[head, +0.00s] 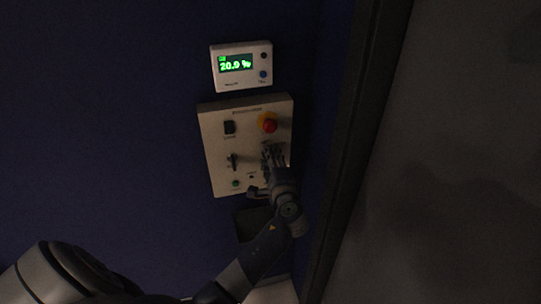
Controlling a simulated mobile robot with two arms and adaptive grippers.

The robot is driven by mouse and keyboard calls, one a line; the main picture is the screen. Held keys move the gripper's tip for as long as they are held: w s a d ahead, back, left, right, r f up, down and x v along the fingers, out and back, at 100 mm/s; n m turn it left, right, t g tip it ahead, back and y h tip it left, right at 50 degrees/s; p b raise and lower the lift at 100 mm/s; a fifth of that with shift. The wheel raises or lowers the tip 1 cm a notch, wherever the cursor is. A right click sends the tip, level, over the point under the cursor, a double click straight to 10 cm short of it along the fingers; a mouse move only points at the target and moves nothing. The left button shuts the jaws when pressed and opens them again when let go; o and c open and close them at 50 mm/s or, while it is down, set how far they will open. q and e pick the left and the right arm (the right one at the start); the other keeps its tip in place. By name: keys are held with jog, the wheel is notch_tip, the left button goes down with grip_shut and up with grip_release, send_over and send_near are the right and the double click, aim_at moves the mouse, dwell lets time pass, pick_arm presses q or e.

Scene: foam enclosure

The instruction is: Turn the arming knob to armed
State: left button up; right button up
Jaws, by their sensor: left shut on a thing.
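A pale control panel (213,136) is on the dark blue wall. My left gripper (272,155) is at the panel's right side, just below the red stop button. It is shut on a small part there, which appears to be the arming knob. The fingers hide most of that part, so I cannot tell which way it points. My left arm reaches up to it from the lower left. My right gripper is not in view.
The panel also carries a red stop button (269,126) on a yellow base, a black switch (229,127), a dark lever-like control (233,161) and a green button (236,183). A display unit (228,85) above reads about 20.9 %. A dark vertical frame (358,140) stands close on the right.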

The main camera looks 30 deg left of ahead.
pick_arm(q)
jog(key=shift+m, duration=0.4)
jog(key=o, duration=1.1)
jog(key=v, duration=1.2)
jog(key=shift+w, duration=0.1)
jog(key=shift+f, duration=0.1)
